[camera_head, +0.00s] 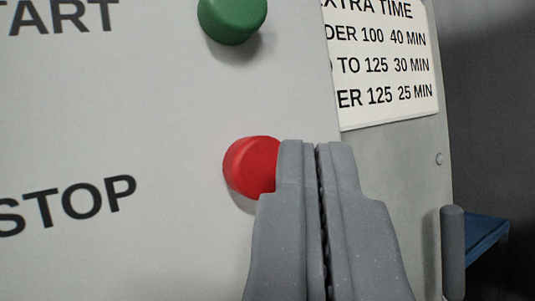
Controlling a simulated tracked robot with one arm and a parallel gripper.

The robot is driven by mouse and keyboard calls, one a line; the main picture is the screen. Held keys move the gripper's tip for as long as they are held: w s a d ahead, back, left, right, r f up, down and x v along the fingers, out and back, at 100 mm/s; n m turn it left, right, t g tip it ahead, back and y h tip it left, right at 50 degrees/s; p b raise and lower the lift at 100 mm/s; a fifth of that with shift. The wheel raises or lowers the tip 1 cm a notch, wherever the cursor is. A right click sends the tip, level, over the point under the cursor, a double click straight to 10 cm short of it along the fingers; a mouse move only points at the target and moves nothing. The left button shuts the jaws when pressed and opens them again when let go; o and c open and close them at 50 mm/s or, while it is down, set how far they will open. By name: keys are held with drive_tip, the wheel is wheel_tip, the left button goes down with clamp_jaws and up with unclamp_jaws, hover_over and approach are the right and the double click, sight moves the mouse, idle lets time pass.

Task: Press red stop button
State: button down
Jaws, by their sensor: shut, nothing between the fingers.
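The red stop button (248,167) sticks out of a light grey panel (120,110), to the right of the printed word STOP. My gripper (316,145) is shut and empty. Its fingertips are in front of the right part of the button and hide that edge. The tips lie a little right of the button's middle in the picture. I cannot tell whether they touch the button.
A green button (232,18) sits above on the same panel, beside the cut-off word START. A white sign with printed times (385,65) is at upper right. A grey handle-like bar (453,250) and a blue surface (485,235) show at lower right.

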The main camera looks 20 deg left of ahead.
drive_tip(key=shift+w+a, duration=0.2)
drive_tip(key=shift+a, duration=0.1)
drive_tip(key=shift+w+a, duration=0.3)
drive_tip(key=shift+a, duration=0.05)
idle(1.1)
drive_tip(key=shift+s+d, duration=0.1)
idle(0.3)
drive_tip(key=shift+s+d+b, duration=0.35)
drive_tip(key=shift+s+d, duration=0.1)
drive_tip(key=shift+d, duration=0.1)
drive_tip(key=shift+s+d, duration=0.1)
drive_tip(key=s+d+b, duration=0.2)
drive_tip(key=s+d, duration=0.1)
drive_tip(key=shift+d, duration=0.35)
drive_tip(key=shift+r, duration=0.1)
idle(0.6)
